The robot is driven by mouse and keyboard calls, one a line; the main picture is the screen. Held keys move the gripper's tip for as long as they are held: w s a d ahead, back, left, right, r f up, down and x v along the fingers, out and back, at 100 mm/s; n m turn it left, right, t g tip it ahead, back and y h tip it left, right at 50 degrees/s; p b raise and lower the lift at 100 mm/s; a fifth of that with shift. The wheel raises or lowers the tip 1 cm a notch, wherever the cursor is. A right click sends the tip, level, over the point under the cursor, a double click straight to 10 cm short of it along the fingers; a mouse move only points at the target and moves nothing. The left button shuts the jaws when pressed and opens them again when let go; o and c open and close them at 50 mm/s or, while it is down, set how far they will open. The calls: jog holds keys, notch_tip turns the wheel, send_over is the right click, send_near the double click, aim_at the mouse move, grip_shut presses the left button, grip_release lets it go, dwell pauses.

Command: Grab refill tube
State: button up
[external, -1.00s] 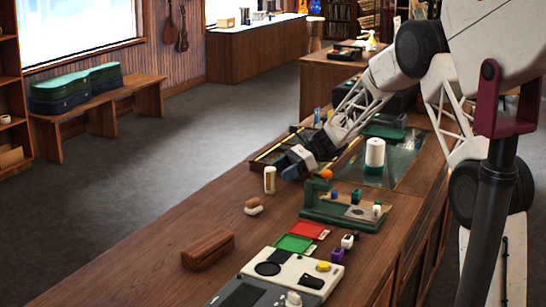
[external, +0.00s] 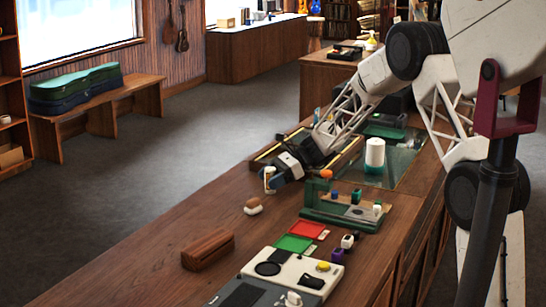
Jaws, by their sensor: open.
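A small upright cream cylinder with a yellowish band, likely the refill tube (external: 268,184), stands on the wooden counter (external: 225,220) near its left edge. My gripper (external: 271,176) reaches down to it from the right and is open. Its fingers are at the tube and hide part of it. I cannot tell whether they touch it.
A green stand (external: 345,214) with small bottles and an orange knob is right of the gripper. A white bottle (external: 375,153) stands on the glass top behind. A brown-and-white stamp (external: 253,207) and a wooden block (external: 208,250) lie in front. The counter between them is clear.

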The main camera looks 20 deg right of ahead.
jog(key=c, duration=1)
jog(key=shift+r, duration=0.1)
jog(key=shift+r, duration=4.9)
